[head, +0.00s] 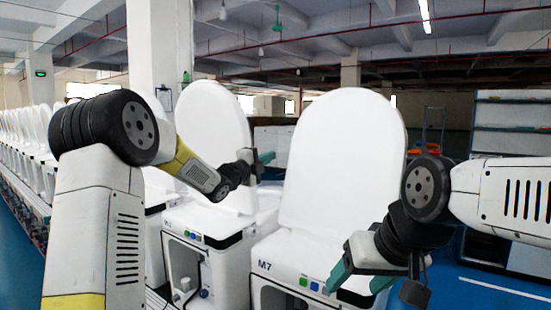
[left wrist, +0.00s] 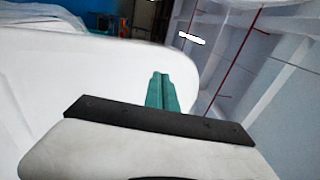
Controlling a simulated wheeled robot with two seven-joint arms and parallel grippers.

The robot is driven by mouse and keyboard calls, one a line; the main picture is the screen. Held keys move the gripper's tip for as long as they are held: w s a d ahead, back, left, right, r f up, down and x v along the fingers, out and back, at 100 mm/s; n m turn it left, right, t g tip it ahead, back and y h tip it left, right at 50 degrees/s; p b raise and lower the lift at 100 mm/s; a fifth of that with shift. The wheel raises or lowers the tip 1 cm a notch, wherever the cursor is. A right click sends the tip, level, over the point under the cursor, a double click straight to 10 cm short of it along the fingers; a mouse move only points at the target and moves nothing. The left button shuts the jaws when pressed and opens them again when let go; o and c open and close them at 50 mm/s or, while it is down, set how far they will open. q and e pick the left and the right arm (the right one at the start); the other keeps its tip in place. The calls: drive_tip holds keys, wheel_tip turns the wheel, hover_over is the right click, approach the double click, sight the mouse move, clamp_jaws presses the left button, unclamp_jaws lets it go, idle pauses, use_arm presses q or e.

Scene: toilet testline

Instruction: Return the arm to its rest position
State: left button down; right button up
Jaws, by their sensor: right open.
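My left gripper (head: 265,157) is in front of the raised lid of the toilet on the left (head: 212,125). Its teal fingers (left wrist: 170,92) meet side by side in the left wrist view, with nothing seen between them. My right gripper (head: 358,280) is low in front of the toilet marked M7 (head: 275,270), its teal fingers apart and empty. It overlaps the right part of that toilet's base in the picture; whether it touches cannot be told. The M7 toilet's white lid (head: 343,160) stands upright.
A long row of white toilets (head: 25,140) runs back at the left. A white pillar (head: 155,45) rises behind. A shelf unit (head: 510,115) stands at the right. Blue floor (head: 480,290) shows at lower right. A white lid (left wrist: 60,75) lies close in the left wrist view.

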use_arm(q)
drive_tip(key=s+a+f+n+g+y, duration=0.1)
drive_tip(key=s+a+n+g+y, duration=0.1)
drive_tip(key=s+a+n+y, duration=0.55)
drive_tip(key=s+a+f+n+g+y, duration=0.2)
drive_tip(key=s+a+n, duration=0.3)
drive_tip(key=s+n, duration=0.5)
drive_tip(key=s+f+n+g, duration=0.2)
drive_tip(key=s+f, duration=0.1)
drive_tip(key=s, duration=0.6)
drive_tip(key=s+f+n+g, duration=0.2)
drive_tip(key=s+f, duration=0.2)
drive_tip(key=s, duration=0.5)
drive_tip(key=s+f+n+g, duration=0.2)
drive_tip(key=s+f+n, duration=0.1)
drive_tip(key=s, duration=0.6)
drive_tip(key=shift+d+f, duration=0.2)
drive_tip(key=shift+f, duration=0.3)
idle(0.7)
